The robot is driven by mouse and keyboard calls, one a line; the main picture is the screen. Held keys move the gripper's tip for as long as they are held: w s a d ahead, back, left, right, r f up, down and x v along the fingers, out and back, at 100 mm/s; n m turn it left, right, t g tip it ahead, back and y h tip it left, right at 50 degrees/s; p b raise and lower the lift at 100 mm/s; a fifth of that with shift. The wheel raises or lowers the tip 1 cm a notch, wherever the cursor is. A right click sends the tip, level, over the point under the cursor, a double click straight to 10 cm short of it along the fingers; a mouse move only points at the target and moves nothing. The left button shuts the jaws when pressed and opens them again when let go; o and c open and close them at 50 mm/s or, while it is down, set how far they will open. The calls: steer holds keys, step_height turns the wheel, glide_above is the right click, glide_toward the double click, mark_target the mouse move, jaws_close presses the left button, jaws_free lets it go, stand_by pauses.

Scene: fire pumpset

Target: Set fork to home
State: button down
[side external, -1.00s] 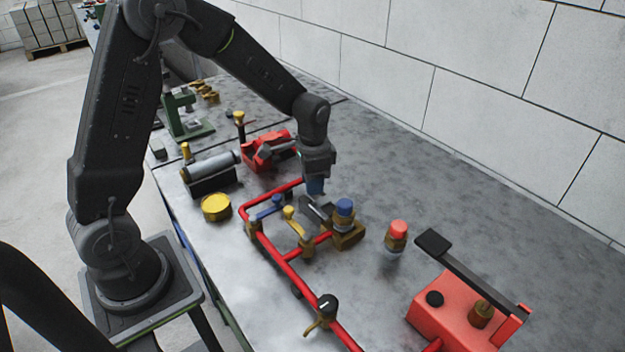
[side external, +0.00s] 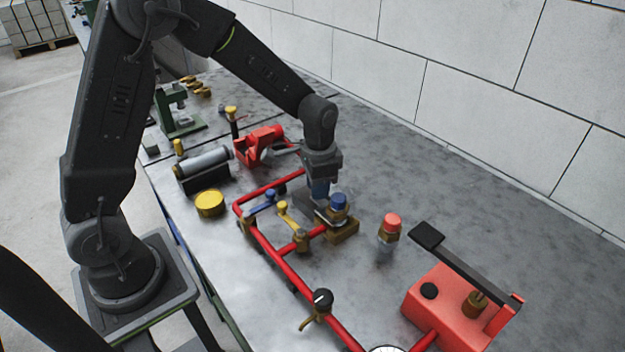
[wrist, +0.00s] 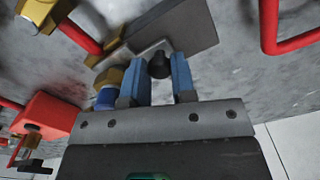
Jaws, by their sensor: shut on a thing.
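My gripper (side external: 320,190) has blue fingers and points down beside the blue-capped brass fitting (side external: 339,203). In the wrist view, the fingers (wrist: 160,72) are shut on the black knob (wrist: 158,66) of the fork. The fork (wrist: 148,50) shows as a light grey metal piece reaching toward the brass fitting; in the side view it is mostly hidden by the fingers and fitting. A dark grey flat plate (wrist: 185,25) lies just beyond the fork in the wrist view. I cannot tell whether the fork touches the plate or the fitting.
Red piping (side external: 270,240) with blue and yellow levers runs close in front. A red-capped brass piece (side external: 391,228) and a red pump box (side external: 440,300) stand to the right. A red vise (side external: 262,145) and yellow disc (side external: 209,203) are on the left. The table along the wall is clear.

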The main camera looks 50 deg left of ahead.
steer(key=c, duration=0.9)
jaws_free()
steer(key=shift+d, duration=0.2)
steer(key=shift+c, duration=0.2)
step_height(320, 180, up, 14)
steer(key=s+r+n+t, duration=0.2)
steer(key=s, duration=0.8)
steer(key=s+d+r+n+t, duration=0.1)
steer(key=s+r+n+t, duration=0.1)
steer(key=s, duration=0.7)
steer(key=shift+s+n+t, duration=0.3)
steer(key=shift+s+t, duration=0.05)
steer(key=shift+t, duration=0.45)
